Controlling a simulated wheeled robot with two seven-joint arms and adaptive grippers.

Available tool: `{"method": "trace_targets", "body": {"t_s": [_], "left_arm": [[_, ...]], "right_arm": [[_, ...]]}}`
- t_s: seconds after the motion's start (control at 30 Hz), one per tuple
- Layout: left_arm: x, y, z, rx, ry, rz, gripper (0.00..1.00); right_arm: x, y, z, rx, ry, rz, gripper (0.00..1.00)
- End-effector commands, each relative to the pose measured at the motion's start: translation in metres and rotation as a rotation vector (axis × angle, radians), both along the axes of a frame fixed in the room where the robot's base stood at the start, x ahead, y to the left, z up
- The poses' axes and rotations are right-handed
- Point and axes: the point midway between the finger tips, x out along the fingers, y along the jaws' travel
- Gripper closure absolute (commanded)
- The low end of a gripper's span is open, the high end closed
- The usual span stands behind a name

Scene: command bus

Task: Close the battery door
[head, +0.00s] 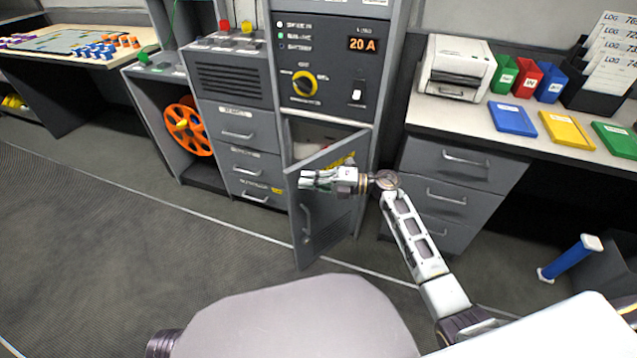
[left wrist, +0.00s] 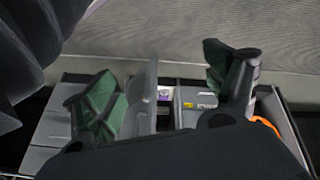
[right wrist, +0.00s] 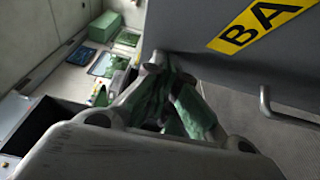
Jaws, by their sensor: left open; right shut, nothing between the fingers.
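The battery door (head: 327,222) is a grey panel below the control panel, standing partly open and swung outward from its right side. It has a bar handle at its left edge and a yellow label. The right wrist view shows the door (right wrist: 215,42) close up, with the label reading "BA" and the handle. My right gripper (head: 307,179) is shut and empty at the upper part of the door, partly covering the label; contact cannot be told. Its green fingers show in the right wrist view (right wrist: 180,110). My left gripper (left wrist: 165,85) is open and empty, outside the head view.
The cabinet opening (head: 308,135) behind the door is partly visible. Grey drawers (head: 235,150) and an orange reel (head: 188,129) stand left of it. A desk (head: 440,108) with a printer (head: 455,66) is at right. The floor in front is clear.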

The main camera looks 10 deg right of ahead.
Motion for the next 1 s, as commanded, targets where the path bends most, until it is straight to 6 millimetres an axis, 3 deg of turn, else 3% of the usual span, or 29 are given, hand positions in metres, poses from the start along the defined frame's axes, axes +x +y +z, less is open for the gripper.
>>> {"method": "trace_targets", "body": {"t_s": [0.3, 0.7, 1.0], "left_arm": [[-0.004, 0.01, 0.034, 0.05, 0.044, -0.008, 0.14], [-0.011, 0.02, 0.064, 0.099, 0.089, -0.011, 0.14], [-0.011, 0.021, 0.057, 0.104, 0.101, -0.01, 0.14]], "right_arm": [[0.04, 0.021, 0.002, 0.001, 0.0, -0.142, 1.0], [0.095, 0.039, 0.002, 0.001, -0.001, -0.329, 1.0], [0.141, 0.046, 0.001, 0.0, -0.002, -0.477, 1.0]]}}
